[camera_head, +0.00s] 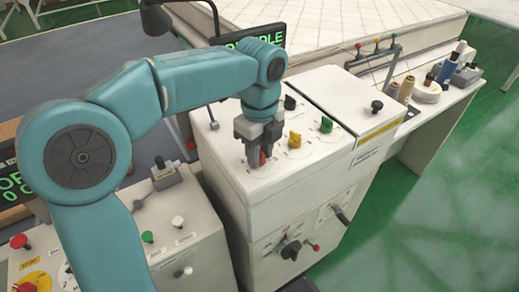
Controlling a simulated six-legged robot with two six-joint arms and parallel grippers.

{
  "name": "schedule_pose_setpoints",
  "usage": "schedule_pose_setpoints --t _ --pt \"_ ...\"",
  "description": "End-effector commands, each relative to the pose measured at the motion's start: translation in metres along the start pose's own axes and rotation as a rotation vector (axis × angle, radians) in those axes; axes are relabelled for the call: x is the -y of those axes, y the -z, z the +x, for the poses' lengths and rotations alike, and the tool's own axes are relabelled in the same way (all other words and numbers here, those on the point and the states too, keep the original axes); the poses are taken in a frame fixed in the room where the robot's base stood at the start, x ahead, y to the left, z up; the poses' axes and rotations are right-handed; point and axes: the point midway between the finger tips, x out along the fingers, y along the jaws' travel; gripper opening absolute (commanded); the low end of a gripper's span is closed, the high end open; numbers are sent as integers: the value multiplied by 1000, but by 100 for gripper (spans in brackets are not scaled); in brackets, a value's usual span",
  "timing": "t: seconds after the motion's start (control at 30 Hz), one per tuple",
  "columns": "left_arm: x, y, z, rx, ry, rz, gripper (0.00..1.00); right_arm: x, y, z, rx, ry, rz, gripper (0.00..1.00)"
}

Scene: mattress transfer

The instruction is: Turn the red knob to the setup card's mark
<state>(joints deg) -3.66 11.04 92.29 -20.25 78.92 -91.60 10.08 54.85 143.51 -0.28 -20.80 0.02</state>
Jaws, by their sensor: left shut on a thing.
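The red knob (263,159) sits on a white dial on the sloped top of a white machine cabinet (285,195). My left gripper (257,150) points down and is shut on the red knob, covering most of it. The knob's pointer and the dial marks around it are too small or hidden to read. A dark screen (279,31) with green letters stands behind the cabinet, partly hidden by my left arm. I cannot make out a setup card for certain. My right gripper is not in view.
Black (290,102), yellow (295,140) and green (326,125) knobs stand close to the red one. A lower panel (185,225) with buttons is at the left. A side shelf (440,105) holds spools. A large quilted mattress (340,22) lies behind. Green floor is clear at right.

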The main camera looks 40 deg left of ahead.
Motion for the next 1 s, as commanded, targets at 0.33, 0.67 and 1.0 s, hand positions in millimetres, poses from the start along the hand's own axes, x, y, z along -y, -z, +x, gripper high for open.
schedule_pose_setpoints --t 0.33,0.67,1.0 --pt "0 -2 -3 6 5 -90 1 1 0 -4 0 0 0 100" --pt "1 -3 -4 7 9 -362 1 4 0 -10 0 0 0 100" --pt "1 -3 -4 6 12 -685 1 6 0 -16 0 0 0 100"
